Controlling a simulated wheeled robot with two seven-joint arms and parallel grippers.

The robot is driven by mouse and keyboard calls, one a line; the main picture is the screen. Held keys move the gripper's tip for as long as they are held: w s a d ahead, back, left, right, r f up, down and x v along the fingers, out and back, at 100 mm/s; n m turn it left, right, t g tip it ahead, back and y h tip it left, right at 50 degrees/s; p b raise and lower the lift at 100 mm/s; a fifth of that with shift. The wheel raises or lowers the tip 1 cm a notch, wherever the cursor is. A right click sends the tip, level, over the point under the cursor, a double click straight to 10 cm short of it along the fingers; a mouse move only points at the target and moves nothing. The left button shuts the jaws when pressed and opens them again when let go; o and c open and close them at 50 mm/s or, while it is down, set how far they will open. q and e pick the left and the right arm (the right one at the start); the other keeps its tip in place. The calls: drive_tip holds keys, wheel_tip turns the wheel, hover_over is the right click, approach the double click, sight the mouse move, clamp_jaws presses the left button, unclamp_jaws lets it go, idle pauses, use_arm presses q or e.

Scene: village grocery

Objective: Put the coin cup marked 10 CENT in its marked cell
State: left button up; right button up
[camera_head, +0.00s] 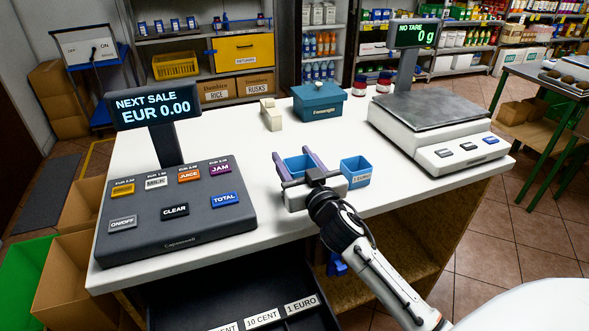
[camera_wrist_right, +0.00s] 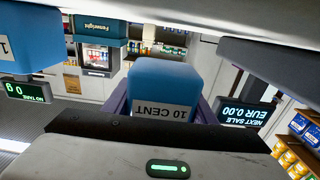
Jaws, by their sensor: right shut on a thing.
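The blue coin cup marked 10 CENT (camera_wrist_right: 165,85) is between the purple fingers of my right gripper (camera_head: 300,163). The gripper is shut on it, and the label reads upside down in the right wrist view. In the head view the cup (camera_head: 298,166) shows partly behind the gripper, over the white counter; whether it touches the counter I cannot tell. The open dark drawer (camera_head: 210,290) at the bottom has a cell label 10 CENT (camera_head: 263,317), between another CENT label and 1 EURO (camera_head: 301,303). The cell interiors are mostly dark or cut off. My left gripper is not in view.
A second blue cup (camera_head: 356,170) stands just right of my gripper. The till (camera_head: 175,222) is left, the scale (camera_head: 430,125) right, and a blue box (camera_head: 318,103) stands at the back. My right forearm crosses the counter's front edge. The counter between till and gripper is clear.

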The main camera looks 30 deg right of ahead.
wheel_tip(320, 180, up, 6)
drive_tip(key=s+a+f+n+y, duration=0.1)
drive_tip(key=s+a+f+y, duration=0.1)
drive_tip(key=s+a, duration=0.5)
drive_tip(key=s+a+f+n+y, duration=0.1)
drive_tip(key=s+a+f+y, duration=0.1)
drive_tip(key=s+a, duration=0.6)
drive_tip(key=s+f, duration=0.1)
drive_tip(key=s, duration=0.6)
drive_tip(key=shift+a+n+t+p, duration=0.25)
drive_tip(key=shift+n+t+p, duration=0.05)
drive_tip(key=shift+n, duration=0.1)
drive_tip(key=shift+w, duration=0.15)
